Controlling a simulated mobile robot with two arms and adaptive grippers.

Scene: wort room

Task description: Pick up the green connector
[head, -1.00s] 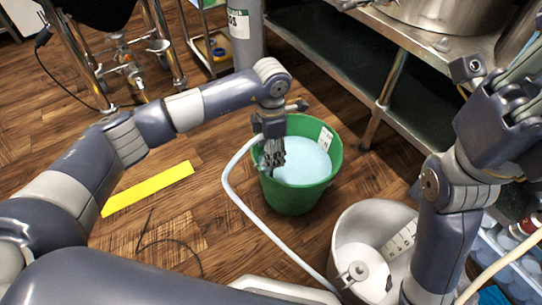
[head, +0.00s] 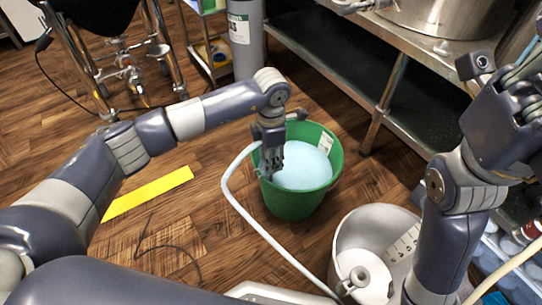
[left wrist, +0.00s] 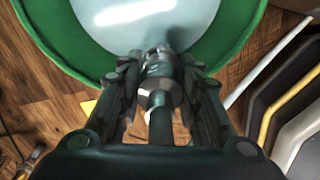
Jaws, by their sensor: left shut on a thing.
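My left gripper (head: 270,166) is at the left inner side of a green bucket (head: 292,205) that holds pale blue liquid (head: 303,170). In the left wrist view its fingers (left wrist: 158,85) are shut on the connector (left wrist: 157,92), a metal fitting with a dark greenish stem below it. The connector's tip points over the liquid. In the head view the fingers hide the connector. A white hose (head: 237,200) runs from the floor to the bucket rim by this gripper. My right gripper (head: 497,95) is raised at the right edge, and its fingers are unclear.
A grey pot (head: 350,222) stands right of the green bucket. A steel table (head: 440,50) with a lower shelf is behind at right. A grey cylinder (head: 243,45) stands at the back. A yellow strip (head: 150,193) lies on the floor at left, with free floor around it.

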